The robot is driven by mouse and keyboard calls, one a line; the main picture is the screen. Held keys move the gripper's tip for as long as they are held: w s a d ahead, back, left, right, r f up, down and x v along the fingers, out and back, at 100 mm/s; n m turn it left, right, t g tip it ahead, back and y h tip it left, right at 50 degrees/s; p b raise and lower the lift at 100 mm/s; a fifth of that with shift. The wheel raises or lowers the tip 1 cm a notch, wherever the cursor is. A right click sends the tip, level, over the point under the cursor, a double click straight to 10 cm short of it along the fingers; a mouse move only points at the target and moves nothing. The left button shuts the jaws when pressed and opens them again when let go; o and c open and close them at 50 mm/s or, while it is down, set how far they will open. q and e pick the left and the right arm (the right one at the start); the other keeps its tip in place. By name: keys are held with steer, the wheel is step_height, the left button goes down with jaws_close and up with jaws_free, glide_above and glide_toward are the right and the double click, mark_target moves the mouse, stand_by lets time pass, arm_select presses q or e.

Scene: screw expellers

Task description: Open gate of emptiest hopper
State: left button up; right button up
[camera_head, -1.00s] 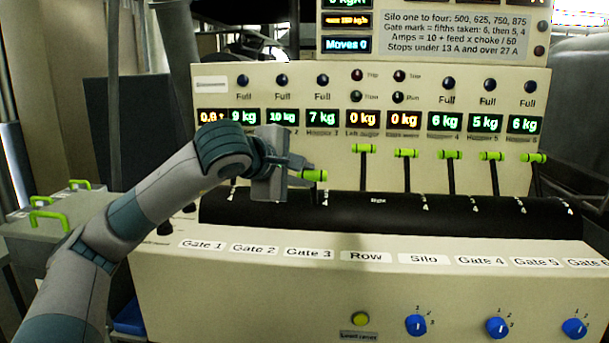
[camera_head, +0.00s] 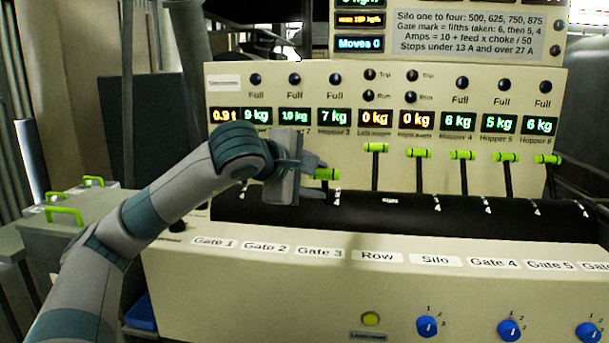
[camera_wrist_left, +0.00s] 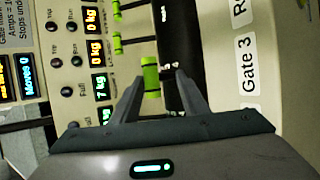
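Hopper readouts on the panel show 9, 10 and 7 kg on the left and 6, 5 and 6 kg on the right. The lowest is the 5 kg readout (camera_head: 499,124) above Hopper 5. The green-handled gate 5 lever (camera_head: 507,157) stands up from the black slotted cover. My left gripper (camera_head: 315,178) is open at the green gate 3 handle (camera_head: 327,174). In the left wrist view, that handle (camera_wrist_left: 150,76) lies between the tips of my left gripper (camera_wrist_left: 157,86), with no clear grip. My arm hides the gate 1 and 2 handles. My right gripper is out of view.
Row (camera_head: 376,147), Silo (camera_head: 418,153), gate 4 (camera_head: 462,155) and gate 6 (camera_head: 547,159) levers stand alongside. Blue knobs (camera_head: 427,326) and a yellow button (camera_head: 371,318) sit on the lower front. A grey box with green handles (camera_head: 64,216) stands at left.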

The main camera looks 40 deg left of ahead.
arm_select(q)
steer(key=shift+s, duration=0.1)
steer(key=v, duration=1.7)
steer(key=shift+p, duration=0.4)
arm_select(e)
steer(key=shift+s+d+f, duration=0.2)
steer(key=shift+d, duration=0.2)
arm_select(q)
steer(key=shift+s, duration=0.1)
